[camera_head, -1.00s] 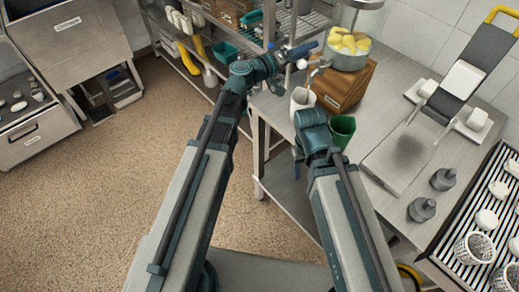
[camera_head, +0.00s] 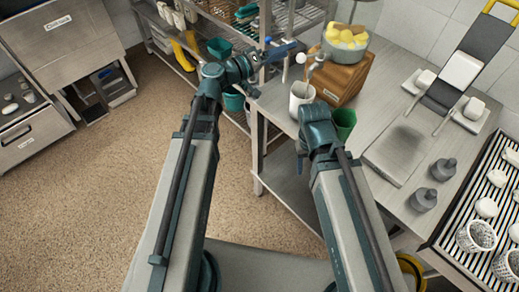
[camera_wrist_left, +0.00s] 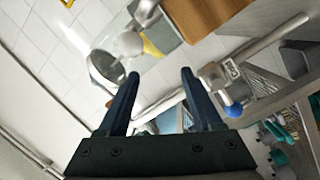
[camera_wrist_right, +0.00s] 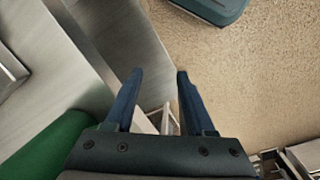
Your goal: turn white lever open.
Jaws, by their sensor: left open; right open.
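A small white ball-shaped knob, which looks like the end of the white lever (camera_head: 300,58), stands by the metal tap (camera_head: 319,59) of a glass dispenser (camera_head: 358,12) holding yellow fruit. My left gripper (camera_head: 285,51) is open and empty, just left of the knob. In the left wrist view, a white rounded part (camera_wrist_left: 130,43) shows beyond the fingertips, apart from them. My left fingers (camera_wrist_left: 160,73) are spread with nothing between them. My right gripper (camera_wrist_right: 160,72) is open and empty, low beside the counter; in the head view its fingers are mostly hidden by the arm.
A white cup (camera_head: 301,93) stands below the tap, with a green cup (camera_head: 344,122) beside it and a wooden stand (camera_head: 343,82) behind. A blue knob on a metal fitting (camera_wrist_left: 235,110) is near my left gripper. Shelves stand left; open floor (camera_head: 90,200) lies in front.

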